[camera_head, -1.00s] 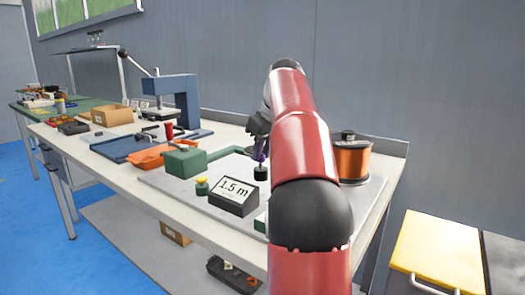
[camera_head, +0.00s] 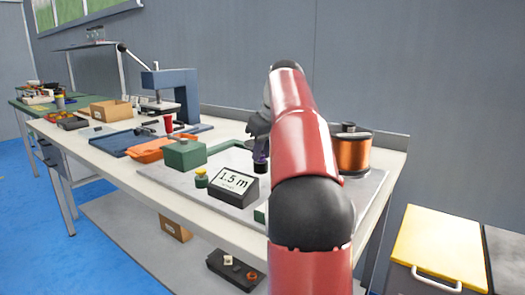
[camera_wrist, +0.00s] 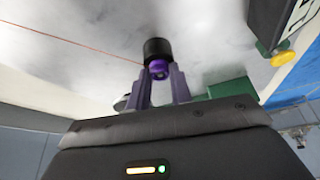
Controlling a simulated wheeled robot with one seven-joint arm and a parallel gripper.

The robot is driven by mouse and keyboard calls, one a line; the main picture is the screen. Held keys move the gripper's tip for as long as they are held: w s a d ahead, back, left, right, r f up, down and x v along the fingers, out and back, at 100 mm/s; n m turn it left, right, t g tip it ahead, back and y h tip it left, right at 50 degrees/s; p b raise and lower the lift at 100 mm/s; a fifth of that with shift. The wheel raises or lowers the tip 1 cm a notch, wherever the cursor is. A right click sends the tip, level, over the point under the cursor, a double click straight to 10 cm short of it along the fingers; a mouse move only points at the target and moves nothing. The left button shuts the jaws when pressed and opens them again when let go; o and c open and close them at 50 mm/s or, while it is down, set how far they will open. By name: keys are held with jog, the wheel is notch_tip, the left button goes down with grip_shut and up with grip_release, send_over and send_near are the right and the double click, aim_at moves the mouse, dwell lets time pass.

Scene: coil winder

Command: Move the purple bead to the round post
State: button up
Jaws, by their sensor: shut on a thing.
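The purple bead (camera_wrist: 158,68) is between the fingertips of my gripper (camera_wrist: 160,82) in the wrist view. My gripper is shut on it. A short round black post (camera_wrist: 157,48) is just beyond the bead, and the bead overlaps its near end. I cannot tell whether the bead is seated on it or only touching it. In the head view my gripper (camera_head: 261,150) points down over the black post (camera_head: 260,167), with a bit of purple between them. My arm hides part of this area.
A "1.5 m" display (camera_head: 236,187) and a yellow-topped green button (camera_head: 201,178) stand in front. A green box (camera_head: 185,154) is left, a copper wire spool (camera_head: 352,153) right. A thin red wire (camera_wrist: 75,43) crosses the wrist view.

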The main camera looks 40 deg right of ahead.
jog(key=o, duration=1)
jog(key=p+v, duration=0.2)
jog(key=v, duration=0.5)
jog(key=shift+s+r+p, duration=0.15)
jog(key=shift+r+p, duration=0.15)
jog(key=shift+r, duration=0.05)
